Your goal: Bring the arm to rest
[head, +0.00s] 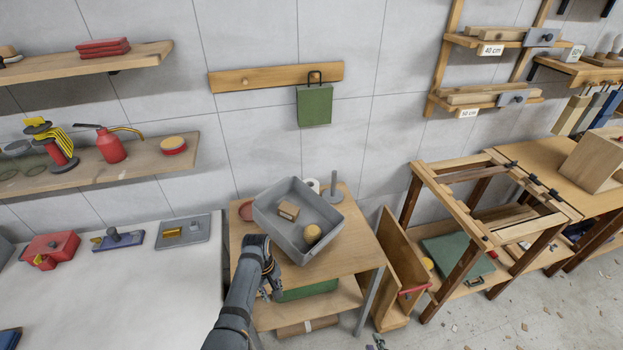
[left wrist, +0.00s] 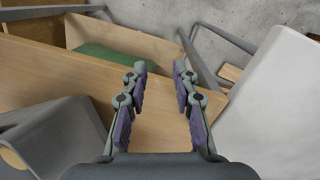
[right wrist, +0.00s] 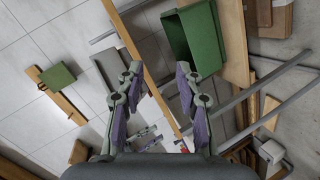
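A white bench (head: 120,290) stands left, with a red case (head: 50,249). A wooden frame (head: 455,210) stands right. A green bag (head: 314,105) hangs on the wall.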

